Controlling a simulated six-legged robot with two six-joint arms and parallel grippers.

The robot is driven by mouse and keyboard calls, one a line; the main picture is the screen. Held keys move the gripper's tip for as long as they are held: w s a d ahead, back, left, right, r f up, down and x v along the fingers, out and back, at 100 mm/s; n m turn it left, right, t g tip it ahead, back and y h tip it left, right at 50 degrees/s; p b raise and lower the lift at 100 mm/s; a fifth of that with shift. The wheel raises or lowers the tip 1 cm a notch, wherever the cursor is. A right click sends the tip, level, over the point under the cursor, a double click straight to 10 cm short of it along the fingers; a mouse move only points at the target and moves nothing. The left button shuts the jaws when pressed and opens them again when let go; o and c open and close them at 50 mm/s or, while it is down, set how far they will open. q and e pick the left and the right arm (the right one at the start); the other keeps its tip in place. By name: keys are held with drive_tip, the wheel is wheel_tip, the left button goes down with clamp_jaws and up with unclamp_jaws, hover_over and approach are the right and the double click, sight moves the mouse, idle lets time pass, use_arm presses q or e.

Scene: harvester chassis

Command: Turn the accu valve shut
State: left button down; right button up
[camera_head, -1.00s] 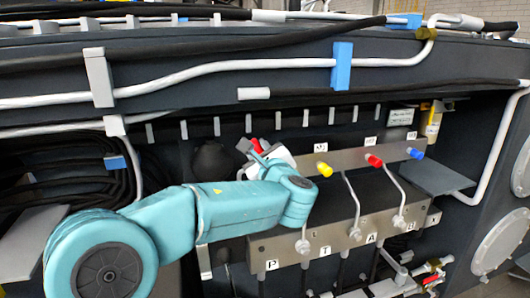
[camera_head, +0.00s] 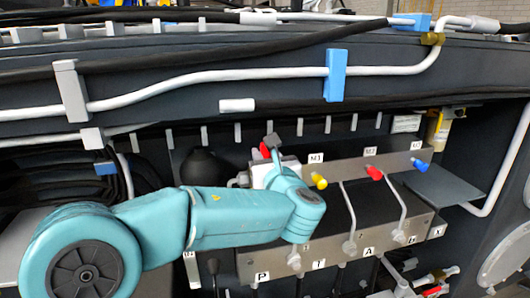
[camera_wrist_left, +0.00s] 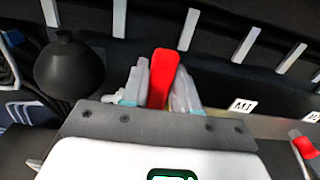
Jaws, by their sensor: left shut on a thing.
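The accu valve's red handle (camera_wrist_left: 163,78) stands between the two fingers of my left gripper (camera_wrist_left: 162,88) in the left wrist view. The fingers are shut on it, one on each side. In the head view my left gripper (camera_head: 272,158) is at the left end of the grey valve block, with a bit of the red handle (camera_head: 264,150) showing beside it. The valve's body is hidden behind my gripper and wrist. My right gripper is in neither view.
The valve block (camera_head: 345,162) carries a yellow knob (camera_head: 319,181), a red knob (camera_head: 373,172) and a blue knob (camera_head: 419,164). A black round bulb (camera_wrist_left: 68,66) stands left of the gripper. Pipes and cables run above.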

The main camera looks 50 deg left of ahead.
use_arm(q)
drive_tip(key=shift+w+r+m, duration=0.1)
drive_tip(key=shift+m, duration=0.2)
drive_tip(key=c, duration=0.9)
unclamp_jaws()
drive_tip(key=shift+d, duration=0.1)
drive_tip(key=shift+c, duration=0.2)
drive_tip(key=b+v, duration=0.3)
drive_tip(key=v, duration=1.3)
drive_tip(key=shift+d, duration=0.15)
